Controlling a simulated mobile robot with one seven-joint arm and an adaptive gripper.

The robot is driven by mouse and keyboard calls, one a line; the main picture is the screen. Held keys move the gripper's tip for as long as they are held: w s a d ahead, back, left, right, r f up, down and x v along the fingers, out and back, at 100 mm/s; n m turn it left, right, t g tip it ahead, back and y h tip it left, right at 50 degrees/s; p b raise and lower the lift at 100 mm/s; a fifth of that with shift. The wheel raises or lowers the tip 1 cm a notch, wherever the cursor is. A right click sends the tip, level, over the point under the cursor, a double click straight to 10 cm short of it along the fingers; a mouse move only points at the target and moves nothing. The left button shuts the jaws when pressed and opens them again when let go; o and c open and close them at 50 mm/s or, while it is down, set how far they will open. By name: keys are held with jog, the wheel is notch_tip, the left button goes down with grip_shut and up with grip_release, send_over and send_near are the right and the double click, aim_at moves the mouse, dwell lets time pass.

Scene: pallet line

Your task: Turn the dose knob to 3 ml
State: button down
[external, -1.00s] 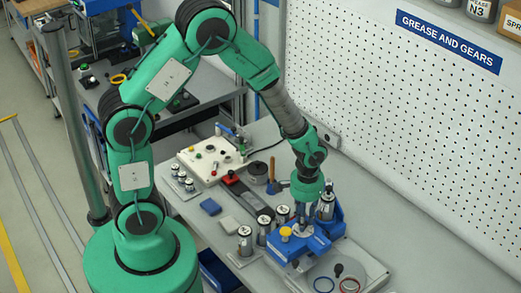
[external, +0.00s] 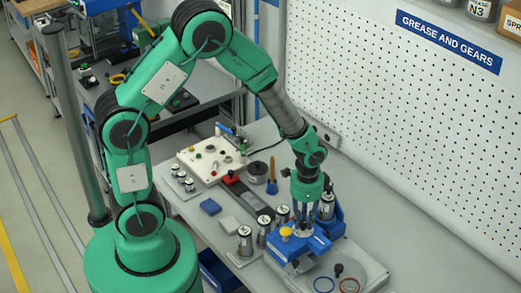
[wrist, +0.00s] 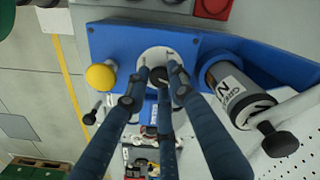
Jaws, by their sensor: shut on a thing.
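The blue dosing unit (external: 328,216) stands on the bench, and its blue body also fills the top of the wrist view (wrist: 122,37). The fingers hide most of the knob and dial; the pointer and marks cannot be read. In the external view, my gripper (external: 302,227) is at the unit's top, and the knob is hidden there.
A yellow button (external: 286,232) sits on the unit beside the dial, close to my fingers. A labelled canister (wrist: 236,92) stands on the other side. Several small cans (external: 245,240) stand left of the unit. A pegboard wall (external: 400,130) is behind.

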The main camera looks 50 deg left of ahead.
aim_at(303, 222)
jog(key=shift+m, duration=0.4)
jog(key=c, duration=1.5)
grip_release()
jog(key=shift+r, duration=0.2)
notch_tip(303, 222, up, 12)
jog(key=shift+f, duration=0.15)
